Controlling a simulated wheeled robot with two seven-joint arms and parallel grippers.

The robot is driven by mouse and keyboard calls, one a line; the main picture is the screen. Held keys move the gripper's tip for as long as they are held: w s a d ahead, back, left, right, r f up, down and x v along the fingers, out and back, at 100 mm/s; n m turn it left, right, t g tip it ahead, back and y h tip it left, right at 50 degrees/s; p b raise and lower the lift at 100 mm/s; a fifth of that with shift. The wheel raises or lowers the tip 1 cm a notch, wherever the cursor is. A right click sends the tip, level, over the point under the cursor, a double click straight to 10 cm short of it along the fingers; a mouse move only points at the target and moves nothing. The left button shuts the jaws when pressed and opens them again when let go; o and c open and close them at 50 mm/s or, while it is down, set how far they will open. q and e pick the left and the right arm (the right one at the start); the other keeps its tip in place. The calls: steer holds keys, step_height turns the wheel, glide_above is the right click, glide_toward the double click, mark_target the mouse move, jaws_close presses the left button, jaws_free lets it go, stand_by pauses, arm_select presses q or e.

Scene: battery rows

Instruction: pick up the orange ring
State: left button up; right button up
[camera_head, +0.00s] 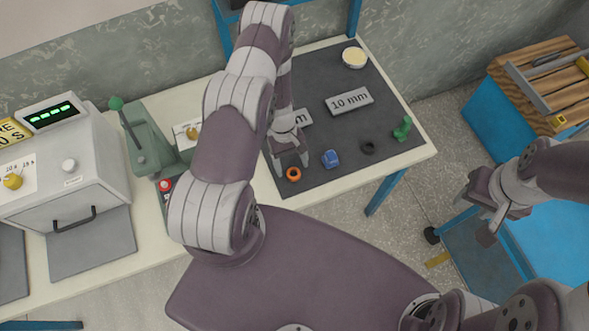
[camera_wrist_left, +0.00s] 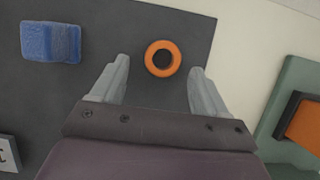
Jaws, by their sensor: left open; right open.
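The orange ring (camera_head: 294,174) lies flat on the dark mat (camera_head: 385,88), near the mat's front left edge. In the left wrist view the ring (camera_wrist_left: 162,58) shows between and just beyond the fingertips, with dark mat visible through its hole. My left gripper (camera_head: 291,163) is open and empty, close to the ring; I cannot tell its exact height above the mat. In the left wrist view its two fingers (camera_wrist_left: 160,70) stand apart. My right gripper (camera_head: 482,212) is open and empty, off to the right, away from the table.
A blue block (camera_head: 330,158) lies right of the ring, then a black ring (camera_head: 368,147) and a green piece (camera_head: 402,128). A "10 mm" plate (camera_head: 349,101) and a cream bowl (camera_head: 355,57) are farther back. A green machine (camera_head: 152,140) stands left of the mat.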

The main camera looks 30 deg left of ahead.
arm_select(q)
steer(key=shift+s+f, duration=0.25)
steer(key=shift+f, duration=0.15)
steer(key=shift+w, duration=0.15)
steer(key=c, duration=0.9)
steer(key=shift+c, duration=1.1)
